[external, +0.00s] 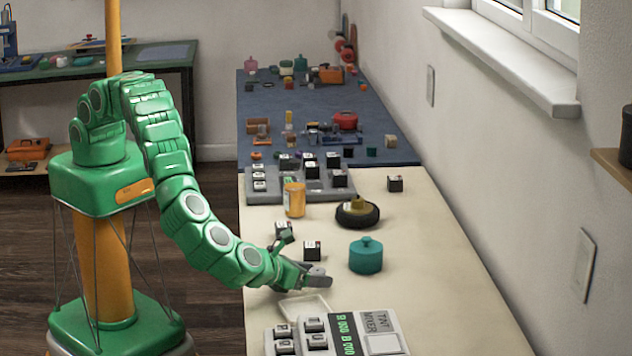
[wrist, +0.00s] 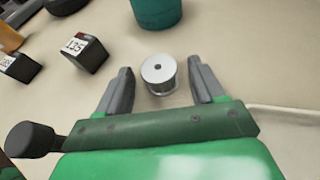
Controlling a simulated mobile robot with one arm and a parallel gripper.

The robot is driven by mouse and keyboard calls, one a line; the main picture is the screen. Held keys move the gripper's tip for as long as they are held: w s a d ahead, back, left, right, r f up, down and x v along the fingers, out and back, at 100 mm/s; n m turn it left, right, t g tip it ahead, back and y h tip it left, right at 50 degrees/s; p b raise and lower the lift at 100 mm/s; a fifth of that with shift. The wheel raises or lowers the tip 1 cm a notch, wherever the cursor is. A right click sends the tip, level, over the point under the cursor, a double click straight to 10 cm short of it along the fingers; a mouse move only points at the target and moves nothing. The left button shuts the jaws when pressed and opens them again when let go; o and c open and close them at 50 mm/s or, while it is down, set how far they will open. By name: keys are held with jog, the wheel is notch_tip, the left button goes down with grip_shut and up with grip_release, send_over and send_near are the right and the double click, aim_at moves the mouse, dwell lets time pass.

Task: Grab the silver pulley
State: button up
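The silver pulley (wrist: 158,73), a small round metal spool with a dark centre hole, stands upright on the cream tabletop in the wrist view. My gripper (wrist: 160,80) is open, with one dark finger on each side of the pulley and a visible gap on both sides. In the external view my gripper (external: 311,277) is low over the near part of the table. The pulley (external: 317,270) shows there only as a small grey shape, partly hidden by the fingers.
A teal lidded pot (external: 366,256) stands just beyond the pulley. A black labelled cube (external: 312,251) is close by, to the left in the wrist view. A shallow white tray (external: 303,309) and the tint mixer (external: 383,325) lie nearer.

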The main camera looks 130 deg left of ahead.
jog(key=c, duration=1.1)
jog(key=shift+o, duration=0.2)
jog(key=shift+r, duration=0.1)
